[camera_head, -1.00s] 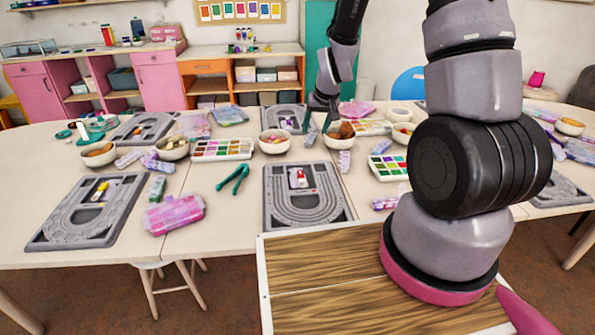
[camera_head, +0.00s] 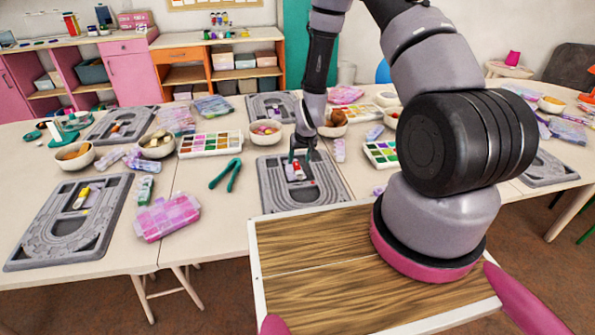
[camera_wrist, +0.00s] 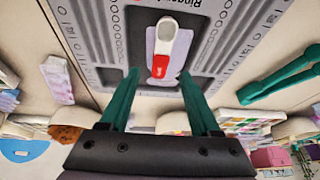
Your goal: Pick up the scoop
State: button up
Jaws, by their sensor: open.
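The scoop (camera_head: 297,171), with a pale oval bowl and a red end, lies in the recess of the grey bead board (camera_head: 325,192) at the middle of the table. In the wrist view the scoop (camera_wrist: 164,42) lies ahead of and between my green fingertips, its red end nearest them. My gripper (camera_head: 302,154) is open and empty, above the far part of that board; it also shows in the wrist view (camera_wrist: 158,77). The fingers appear apart from the scoop. In the head view my fingers partly cover the area around it.
Green pliers (camera_head: 226,175) lie left of the board. A palette of colours (camera_head: 210,144), a bowl of beads (camera_head: 265,132) and a brown-filled bowl (camera_head: 334,124) stand behind. Another board (camera_head: 45,237) holds a yellow-handled tool (camera_head: 82,197). A pink bead case (camera_head: 167,217) lies between the boards.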

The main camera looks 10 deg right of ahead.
aim_at(297, 166)
jog(key=x, duration=0.4)
jog(key=shift+w+f, duration=0.15)
grip_shut()
